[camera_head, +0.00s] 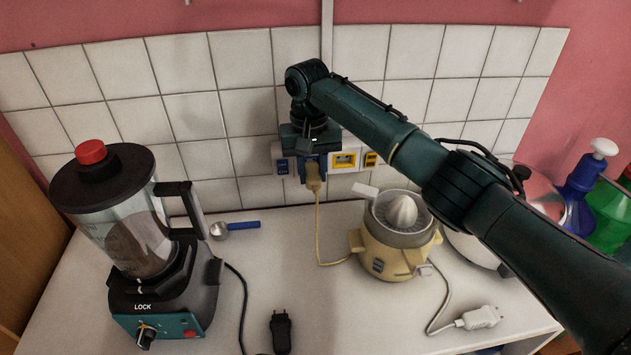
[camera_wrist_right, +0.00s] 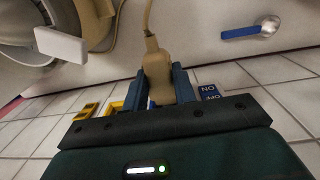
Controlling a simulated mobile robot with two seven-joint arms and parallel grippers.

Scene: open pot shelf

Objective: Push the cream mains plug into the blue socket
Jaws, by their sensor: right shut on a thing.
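The cream mains plug (camera_head: 313,178) is at the wall panel, held in my right gripper (camera_head: 312,166). In the right wrist view the plug (camera_wrist_right: 157,72) sits between the two blue fingers of the gripper (camera_wrist_right: 161,86), its cord end facing away from the palm. Its cord hangs down to the counter and runs towards the cream juicer (camera_head: 388,262). The blue socket is mostly hidden behind the gripper and plug, next to a blue on/off switch (camera_head: 283,166). Whether the pins are in the socket cannot be seen. My left gripper is not in view.
A yellow socket (camera_head: 345,160) is right of the gripper on the panel. A blender (camera_head: 158,290) stands at left, with a black plug (camera_head: 281,332) in front. A white plug (camera_head: 481,317) lies at front right. A blue-handled spoon (camera_head: 243,226) lies near the wall. The counter's middle is clear.

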